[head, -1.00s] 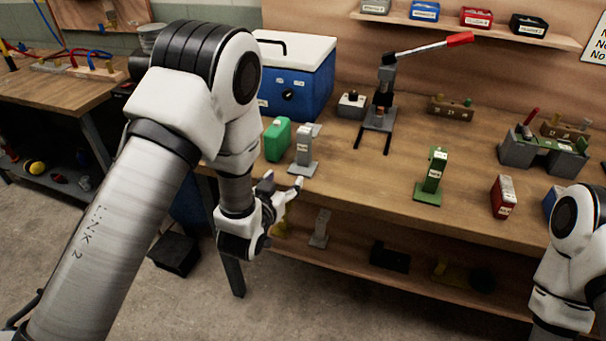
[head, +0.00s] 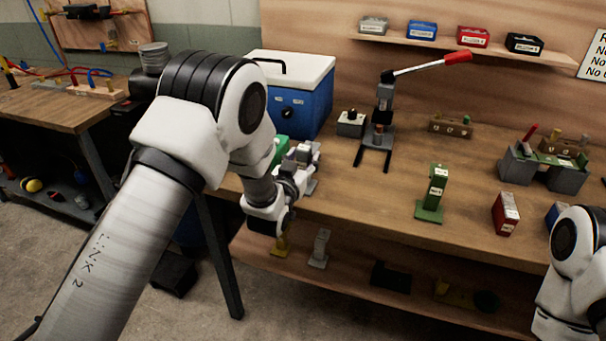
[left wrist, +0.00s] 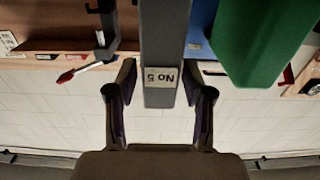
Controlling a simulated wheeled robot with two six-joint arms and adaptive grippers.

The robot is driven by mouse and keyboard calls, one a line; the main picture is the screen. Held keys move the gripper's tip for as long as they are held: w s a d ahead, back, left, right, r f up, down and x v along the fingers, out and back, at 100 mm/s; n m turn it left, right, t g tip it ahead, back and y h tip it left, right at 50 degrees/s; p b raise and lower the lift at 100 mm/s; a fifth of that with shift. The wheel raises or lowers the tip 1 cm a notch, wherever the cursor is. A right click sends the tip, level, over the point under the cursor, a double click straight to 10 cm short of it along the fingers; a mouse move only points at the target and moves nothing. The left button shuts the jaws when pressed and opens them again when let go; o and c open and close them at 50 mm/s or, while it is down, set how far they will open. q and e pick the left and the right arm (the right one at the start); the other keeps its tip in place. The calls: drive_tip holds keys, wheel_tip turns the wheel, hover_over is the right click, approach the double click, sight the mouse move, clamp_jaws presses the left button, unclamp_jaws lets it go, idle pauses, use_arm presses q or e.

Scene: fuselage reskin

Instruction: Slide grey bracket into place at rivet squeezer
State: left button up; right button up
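The grey bracket (head: 312,186) stands upright near the front left edge of the workbench, partly hidden behind my left gripper (head: 299,160). In the left wrist view, the bracket (left wrist: 162,40) with its "No 5" label is between the two fingers of my left gripper (left wrist: 160,80). The fingers are spread on either side of it, with a visible gap on the left. The rivet squeezer (head: 384,100), with a red-tipped lever, stands farther back on the bench. My right arm shows at the right edge; its gripper is out of view.
A green block (head: 281,147) stands close beside the bracket, with a blue cooler (head: 303,108) behind. A small grey box (head: 350,124) sits left of the squeezer. A green bracket (head: 433,192) and a red block (head: 505,213) stand to the right.

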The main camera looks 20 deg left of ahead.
use_arm(q)
clamp_jaws()
drive_tip(key=shift+r, duration=0.15)
